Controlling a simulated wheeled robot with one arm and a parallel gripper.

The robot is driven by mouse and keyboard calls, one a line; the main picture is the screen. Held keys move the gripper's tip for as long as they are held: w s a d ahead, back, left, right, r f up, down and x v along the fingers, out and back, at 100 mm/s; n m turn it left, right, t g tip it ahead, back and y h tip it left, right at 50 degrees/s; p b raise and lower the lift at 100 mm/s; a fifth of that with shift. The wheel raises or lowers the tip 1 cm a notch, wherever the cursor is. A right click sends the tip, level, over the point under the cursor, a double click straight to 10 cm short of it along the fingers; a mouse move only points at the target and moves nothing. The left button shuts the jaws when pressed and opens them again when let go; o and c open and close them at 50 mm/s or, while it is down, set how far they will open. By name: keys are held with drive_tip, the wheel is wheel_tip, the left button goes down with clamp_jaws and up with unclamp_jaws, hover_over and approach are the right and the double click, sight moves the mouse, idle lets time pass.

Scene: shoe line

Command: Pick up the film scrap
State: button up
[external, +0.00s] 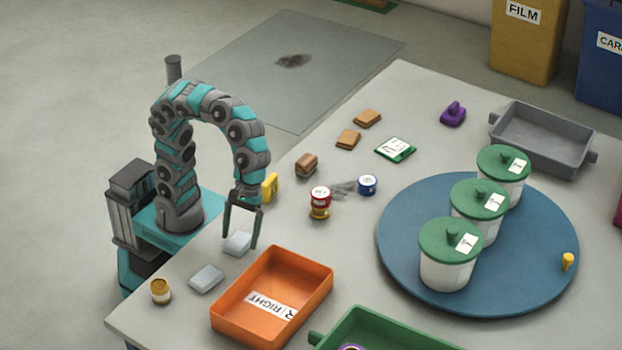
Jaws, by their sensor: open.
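Two pale, whitish pieces lie at the table's near left, and I cannot tell for sure which thing is the film scrap. One pale piece (236,244) is between or just behind the fingers of my gripper (241,240). The other pale piece (207,279) lies nearer the table's left edge, apart from the gripper. My gripper points down with its two fingers open on either side of the first piece. I cannot tell whether the fingers touch it. A thin greyish, see-through patch (343,188) also shows on the table between the red and blue tins.
An orange tray (221,314) marked RIGHT stands close to the gripper's right. A yellow item (270,186) is just behind the gripper. Red (320,194) and blue (367,184) tins and a blue round mat (400,252) with lidded tubs lie farther right. A yellow FILM bin (527,55) stands beyond the table.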

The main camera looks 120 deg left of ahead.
drive_tip(key=shift+d+f, duration=0.1)
drive_tip(key=shift+f, duration=0.25)
drive_tip(key=c, duration=1.3)
drive_tip(key=shift+r, duration=0.2)
